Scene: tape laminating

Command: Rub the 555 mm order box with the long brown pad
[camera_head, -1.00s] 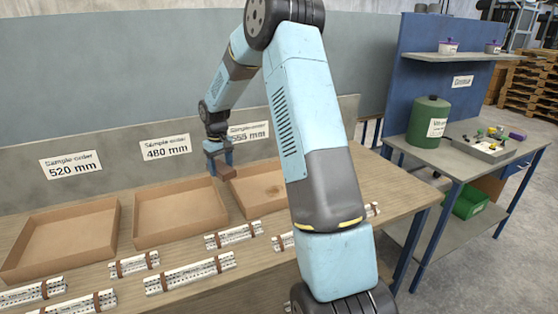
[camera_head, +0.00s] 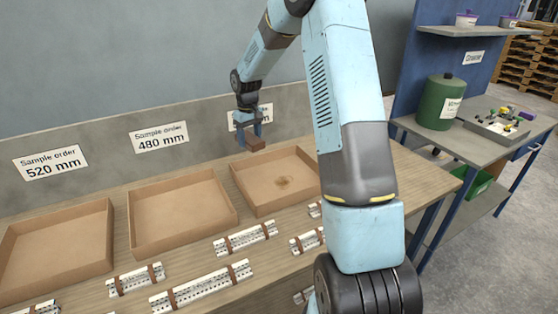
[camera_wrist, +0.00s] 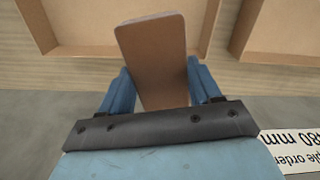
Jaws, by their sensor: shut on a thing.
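The 555 mm order box (camera_head: 243,196) is a shallow open brown cardboard tray at the right of the row. A dark stain (camera_head: 284,182) marks its floor. Its label (camera_head: 266,113) is partly hidden by my arm. My gripper (camera_head: 254,137) is shut on the brown pad (camera_head: 257,146), near the back edge of that box. The pad seems raised above the box; contact cannot be told. In the wrist view my gripper (camera_wrist: 158,85) has its blue fingers on both sides of the long, flat pad (camera_wrist: 152,50), which sticks out over a box's rim.
The 480 mm box (camera_head: 180,212) and 520 mm box (camera_head: 58,250) stand to the left. Several white strips with brown bands (camera_head: 200,287) lie along the bench front. A grey wall panel (camera_head: 100,190) rises behind the boxes. A green canister (camera_head: 440,102) stands on another bench.

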